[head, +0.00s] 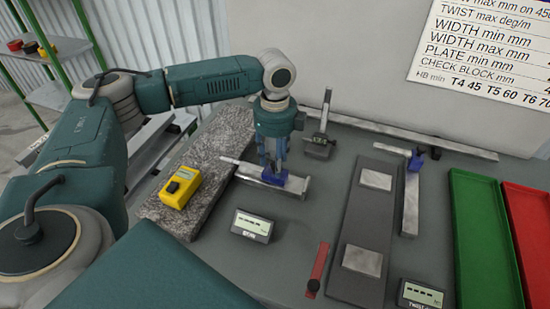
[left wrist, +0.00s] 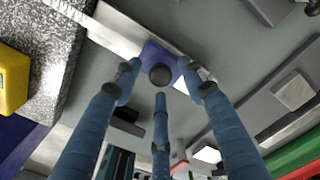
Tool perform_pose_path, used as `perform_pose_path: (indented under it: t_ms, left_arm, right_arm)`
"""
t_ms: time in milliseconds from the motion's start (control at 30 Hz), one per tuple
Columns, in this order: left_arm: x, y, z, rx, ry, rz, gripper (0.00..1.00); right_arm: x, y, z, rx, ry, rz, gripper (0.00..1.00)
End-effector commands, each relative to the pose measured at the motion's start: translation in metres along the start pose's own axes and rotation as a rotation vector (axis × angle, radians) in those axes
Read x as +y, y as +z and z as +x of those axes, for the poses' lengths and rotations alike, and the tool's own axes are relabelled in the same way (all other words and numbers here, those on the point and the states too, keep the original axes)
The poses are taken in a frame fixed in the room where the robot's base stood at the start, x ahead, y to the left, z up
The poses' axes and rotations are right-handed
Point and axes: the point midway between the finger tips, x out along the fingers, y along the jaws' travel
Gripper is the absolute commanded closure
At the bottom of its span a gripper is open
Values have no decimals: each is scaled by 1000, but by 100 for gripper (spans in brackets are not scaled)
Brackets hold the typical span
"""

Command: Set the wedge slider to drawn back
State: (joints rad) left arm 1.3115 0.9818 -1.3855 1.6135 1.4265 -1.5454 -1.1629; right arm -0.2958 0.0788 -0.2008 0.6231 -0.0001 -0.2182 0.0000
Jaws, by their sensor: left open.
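A blue slider block (head: 272,178) with a dark round knob sits on a pale metal bar (head: 292,187); I take it for the wedge slider. It also shows in the left wrist view (left wrist: 152,54), where its knob (left wrist: 159,75) lies among my fingertips. My left gripper (head: 275,168) points down over the block, its fingers spread around the knob. In the left wrist view the gripper (left wrist: 159,82) is open, with gaps visible between fingers and knob. The fingers partly hide the block in the head view. My right gripper is not in view.
A granite plate (head: 225,135) with a yellow device (head: 180,187) lies left. A small display (head: 252,226) stands in front. A dark plate (head: 366,225), a second bar with a blue part (head: 416,160), a red strip (head: 319,262), and green (head: 478,240) and red (head: 530,235) trays lie right.

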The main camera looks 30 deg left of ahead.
Motion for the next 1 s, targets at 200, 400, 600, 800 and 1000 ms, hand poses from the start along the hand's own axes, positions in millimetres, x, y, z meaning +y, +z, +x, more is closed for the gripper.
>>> perform_pose_path:
  t_ms: [200, 400, 600, 800, 1000]
  left_arm:
    - [0, 0, 0, 0, 0, 0, 78]
    - [0, 0, 0, 0, -1, 0, 100]
    - [-4, -7, -4, 0, 0, 2, 100]
    - [-16, -35, -6, 3, 1, 4, 100]
    - [-24, -50, -3, 2, -2, 1, 100]
  right_arm:
    - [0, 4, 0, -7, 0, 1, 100]
    - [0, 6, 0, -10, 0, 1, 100]
    - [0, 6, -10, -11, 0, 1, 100]
    - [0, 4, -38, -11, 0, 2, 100]
    - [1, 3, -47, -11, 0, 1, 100]
